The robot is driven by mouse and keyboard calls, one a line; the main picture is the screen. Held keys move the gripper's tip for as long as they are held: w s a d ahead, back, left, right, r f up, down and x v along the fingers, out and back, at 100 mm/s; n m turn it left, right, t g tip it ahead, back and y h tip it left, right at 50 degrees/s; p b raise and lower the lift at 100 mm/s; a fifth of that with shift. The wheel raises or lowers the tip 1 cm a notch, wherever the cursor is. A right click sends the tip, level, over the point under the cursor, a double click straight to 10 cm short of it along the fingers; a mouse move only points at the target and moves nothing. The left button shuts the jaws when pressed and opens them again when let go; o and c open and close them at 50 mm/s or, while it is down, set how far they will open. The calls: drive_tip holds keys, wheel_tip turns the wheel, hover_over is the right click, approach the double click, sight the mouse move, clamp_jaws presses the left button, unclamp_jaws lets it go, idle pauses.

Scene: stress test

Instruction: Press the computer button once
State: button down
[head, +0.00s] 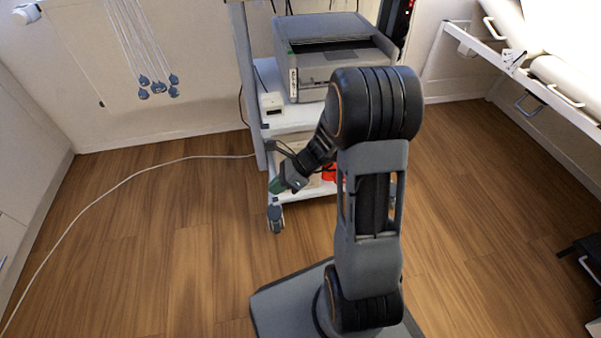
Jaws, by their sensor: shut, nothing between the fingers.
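A grey boxy machine (335,60), which looks like a printer or computer, stands on the upper shelf of a white wheeled cart (298,118). Its narrow left front edge carries small marks. I cannot make out which of them, if any, is the computer button. My gripper (279,186) is low in front of the cart, below the shelf and the machine, pointing down and left. My arm hides the machine's right front part and much of the cart.
A small white box (271,104) sits left of the machine on the shelf. A red thing (329,175) lies low on the cart, partly hidden. A white cable (130,178) runs over the wooden floor at left. A rack with white rolls (565,80) stands at right.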

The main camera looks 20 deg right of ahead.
drive_tip(key=w+d+f+m+t+h, duration=0.1)
drive_tip(key=d+f+m+t, duration=0.2)
drive_tip(key=f+m, duration=0.4)
drive_tip(key=w+d+f+m+t+h+p, duration=0.1)
drive_tip(key=d+f+m, duration=0.4)
drive_tip(key=m, duration=0.7)
drive_tip(key=w+d+f+m+t+h+p, duration=0.1)
drive_tip(key=w+d+f+m+t, duration=0.2)
drive_tip(key=f+m+t, duration=0.3)
wheel_tip(320, 180, down, 4)
drive_tip(key=d+m, duration=0.1)
drive_tip(key=m, duration=0.3)
drive_tip(key=shift+d+h, duration=0.3)
drive_tip(key=shift+d, duration=0.05)
drive_tip(key=shift+w, duration=0.2)
drive_tip(key=w+d+b, duration=0.1)
drive_tip(key=w+b, duration=0.2)
drive_tip(key=w, duration=0.5)
drive_tip(key=shift+w+d, duration=0.2)
drive_tip(key=shift+d, duration=0.15)
drive_tip(key=shift+w, duration=0.15)
drive_tip(key=shift+w+d, duration=0.1)
drive_tip(key=shift+w, duration=0.15)
